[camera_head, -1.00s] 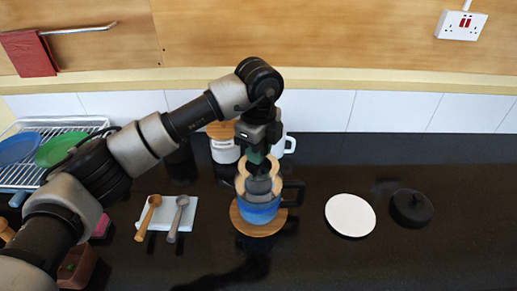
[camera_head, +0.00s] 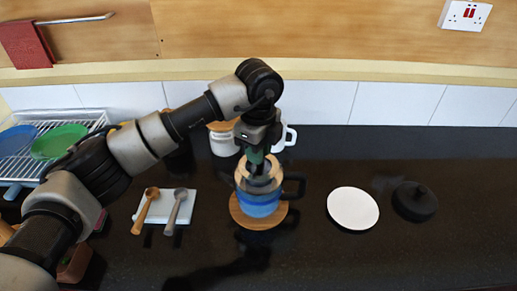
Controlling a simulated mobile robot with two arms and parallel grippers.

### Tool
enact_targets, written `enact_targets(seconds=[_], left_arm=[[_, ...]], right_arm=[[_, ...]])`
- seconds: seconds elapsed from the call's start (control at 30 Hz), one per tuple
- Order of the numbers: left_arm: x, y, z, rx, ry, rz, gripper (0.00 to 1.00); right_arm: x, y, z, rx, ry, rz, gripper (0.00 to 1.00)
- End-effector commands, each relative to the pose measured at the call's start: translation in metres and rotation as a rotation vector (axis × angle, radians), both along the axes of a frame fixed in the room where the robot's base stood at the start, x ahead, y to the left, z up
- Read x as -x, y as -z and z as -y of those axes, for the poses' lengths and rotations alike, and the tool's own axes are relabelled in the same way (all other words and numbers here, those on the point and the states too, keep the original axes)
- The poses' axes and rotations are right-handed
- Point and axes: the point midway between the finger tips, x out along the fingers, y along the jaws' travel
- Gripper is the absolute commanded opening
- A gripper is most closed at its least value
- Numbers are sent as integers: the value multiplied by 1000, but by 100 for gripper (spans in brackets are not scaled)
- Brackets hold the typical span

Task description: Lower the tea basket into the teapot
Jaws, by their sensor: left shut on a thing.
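The glass teapot (camera_head: 259,207) stands upright on a round wooden trivet (camera_head: 240,217). Its lower part looks blue and its dark handle is on the right. My left gripper (camera_head: 257,165) comes down from above, over the teapot's mouth, and is shut on the tea basket (camera_head: 262,182). The grey basket shows within the outline of the teapot's upper part and appears to be inside its mouth. The gripper hides much of the basket's top, and I cannot tell how deep the basket sits. My right gripper is not in view.
A white jar (camera_head: 222,143) and a white mug (camera_head: 285,138) stand just behind my gripper. Two scoops lie on a white tile (camera_head: 157,213) to the left. A white disc (camera_head: 353,208) and a black lid (camera_head: 414,201) lie to the right, with clear black counter between.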

Motion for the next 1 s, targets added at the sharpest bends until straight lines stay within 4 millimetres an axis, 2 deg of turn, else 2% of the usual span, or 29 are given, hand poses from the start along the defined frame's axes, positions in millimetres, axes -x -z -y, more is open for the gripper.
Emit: enact_targets(seconds=[0.33, 1.0], left_arm=[[0, 1, 0, 0, 0, 0, 0], [0, 22, 0, 0, 0, 0, 0]], right_arm=[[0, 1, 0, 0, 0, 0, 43], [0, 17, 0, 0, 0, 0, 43]])
